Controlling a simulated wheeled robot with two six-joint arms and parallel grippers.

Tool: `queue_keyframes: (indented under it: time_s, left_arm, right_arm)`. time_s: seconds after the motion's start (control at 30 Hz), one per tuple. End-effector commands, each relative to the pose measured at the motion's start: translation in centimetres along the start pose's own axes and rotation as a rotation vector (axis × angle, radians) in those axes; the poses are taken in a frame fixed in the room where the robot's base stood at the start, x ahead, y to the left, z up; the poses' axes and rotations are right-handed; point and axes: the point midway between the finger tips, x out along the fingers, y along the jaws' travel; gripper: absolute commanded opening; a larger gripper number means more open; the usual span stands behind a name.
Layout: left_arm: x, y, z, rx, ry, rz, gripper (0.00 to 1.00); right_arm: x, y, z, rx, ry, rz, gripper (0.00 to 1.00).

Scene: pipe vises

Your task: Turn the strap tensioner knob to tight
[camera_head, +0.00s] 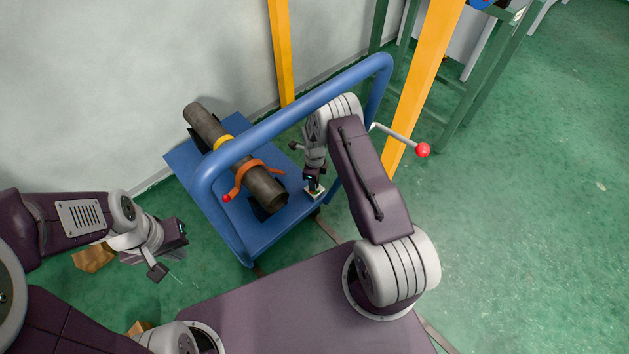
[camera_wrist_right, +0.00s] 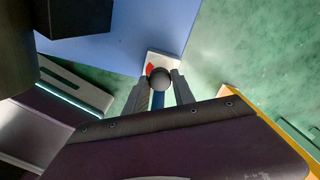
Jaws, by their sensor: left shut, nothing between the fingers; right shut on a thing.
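The strap tensioner knob, a dark round knob (camera_wrist_right: 160,78), sits at a small pale plate (camera_wrist_right: 166,58) with a red mark, at the edge of the blue cart top. My right gripper (camera_wrist_right: 158,92) is shut on the knob, with one finger at each side of it. In the head view my right gripper (camera_head: 314,181) points down at the right edge of the cart, and the pale plate (camera_head: 316,193) shows just below it. The knob itself is hidden there. My left gripper (camera_head: 172,252) is shut and empty, left of the cart.
A brown pipe (camera_head: 205,124) lies on the blue cart (camera_head: 180,162), with a yellow band and an orange clamp (camera_head: 250,164). A blue rail (camera_head: 290,112) arches over it. A lever with a red ball (camera_head: 423,150) stands right of my right arm. Open green floor lies further right.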

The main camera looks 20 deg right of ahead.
Motion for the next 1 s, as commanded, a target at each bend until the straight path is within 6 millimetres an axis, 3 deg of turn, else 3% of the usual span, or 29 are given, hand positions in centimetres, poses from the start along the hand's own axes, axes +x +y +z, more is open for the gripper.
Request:
queue_keyframes:
  time_s: [0.13, 0.17, 0.23, 0.57, 0.8, 1.0]
  left_arm:
    - [0.0, 0.0, 0.0, 0.000, 0.000, 0.000, 0.00]
    - [0.0, 0.0, 0.0, 0.000, 0.000, 0.000, 0.00]
    - [0.0, 0.0, 0.0, 0.000, 0.000, 0.000, 0.00]
    - [-0.3, 0.0, 0.0, 0.000, 0.000, 0.000, 0.00]
    - [-2.9, 0.1, -0.3, 0.000, 0.000, 0.000, 0.00]
    - [-3.6, 0.1, -0.4, 0.000, 0.000, 0.000, 0.00]
  right_arm:
    - [0.0, 0.0, 0.0, -0.001, 0.000, 0.000, 0.00]
    - [0.0, 0.0, 0.0, -0.001, 0.000, 0.000, 0.36]
    - [0.0, 0.0, 0.0, -0.001, 0.000, 0.000, 0.52]
    - [-0.5, 0.0, 0.0, -0.002, 0.000, -0.001, 0.52]
    - [-5.5, 0.0, 0.0, -0.001, -0.001, -0.001, 0.52]
    - [-7.5, 0.0, 0.0, -0.001, 0.000, 0.000, 0.52]
